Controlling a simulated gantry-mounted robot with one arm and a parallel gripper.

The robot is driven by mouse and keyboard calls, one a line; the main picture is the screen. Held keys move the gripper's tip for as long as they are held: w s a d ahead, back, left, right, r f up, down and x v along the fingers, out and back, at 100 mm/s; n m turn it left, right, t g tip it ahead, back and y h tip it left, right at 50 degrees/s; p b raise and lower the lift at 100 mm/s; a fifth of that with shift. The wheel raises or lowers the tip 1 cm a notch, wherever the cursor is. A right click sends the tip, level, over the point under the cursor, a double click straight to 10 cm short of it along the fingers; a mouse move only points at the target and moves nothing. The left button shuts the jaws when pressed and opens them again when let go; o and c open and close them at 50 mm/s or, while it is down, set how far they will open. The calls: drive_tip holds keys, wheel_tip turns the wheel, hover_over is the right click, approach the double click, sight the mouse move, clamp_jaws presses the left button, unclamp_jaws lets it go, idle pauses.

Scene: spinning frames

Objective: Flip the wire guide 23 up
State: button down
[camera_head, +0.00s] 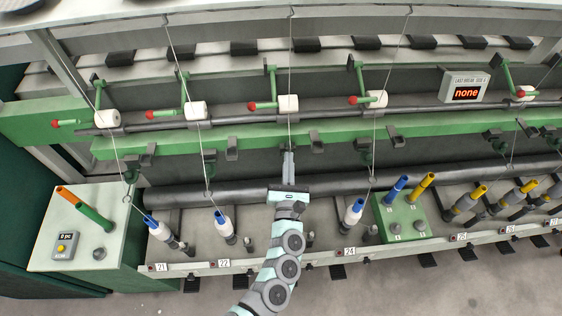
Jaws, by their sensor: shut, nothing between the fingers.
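My gripper (289,157) is shut and empty, with its fingers pointing up just below the green rail. It is at the third position, between the stations labelled 22 (224,264) and 24 (349,251). The label 23 does not show, and wire guide 23 is hidden or cannot be told apart behind my gripper. A thread runs straight down to the fingertips from the white roller (288,104) above. At the neighbouring stations, dark green hooked guides (210,160) hang below the rail with threads through them. I cannot tell whether my fingers touch the guide.
The green rail (190,143) and a long dark roller (240,190) run across behind my gripper. A black clip (317,144) sits close to its right. Blue-topped bobbins (222,221) stand below. A green box (398,222) stands to the right.

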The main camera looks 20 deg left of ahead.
drive_tip(key=shift+w+a+r, duration=0.1)
drive_tip(key=shift+w+r, duration=0.15)
idle(0.5)
